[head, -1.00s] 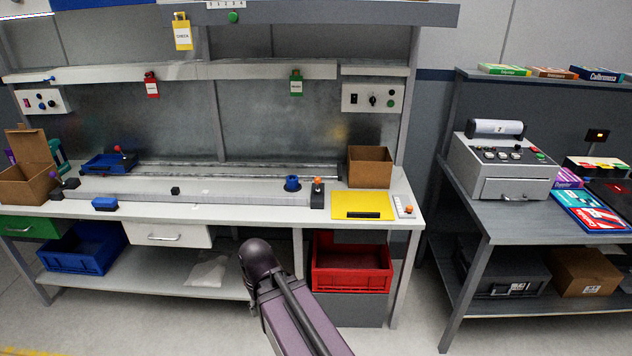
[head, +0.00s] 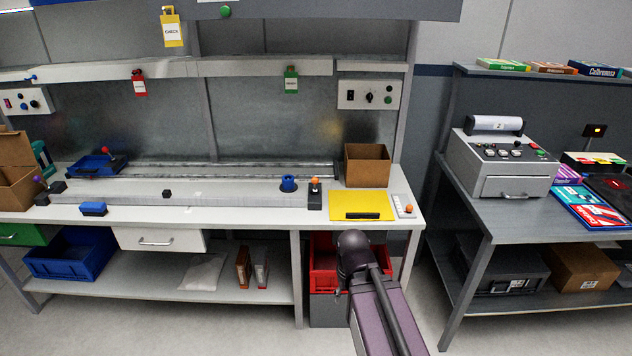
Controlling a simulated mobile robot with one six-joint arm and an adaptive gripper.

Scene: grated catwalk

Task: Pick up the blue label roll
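A small blue roll (head: 289,184), round with a dark hollow top, stands upright on the long workbench, right of its middle. It fits the blue label roll. It stands by the right end of the grey rail, just left of a dark block with an orange knob (head: 315,193). My arm shows at the lower right, below and in front of the bench, well apart from the roll. No gripper fingers are visible, so I cannot see whether they are open or shut.
A yellow pad (head: 361,206) and an open cardboard box (head: 367,165) are right of the roll. A blue block (head: 93,209) lies at the bench's front left. A red crate (head: 323,262) sits below. A grey table (head: 470,205) stands right, past a floor gap.

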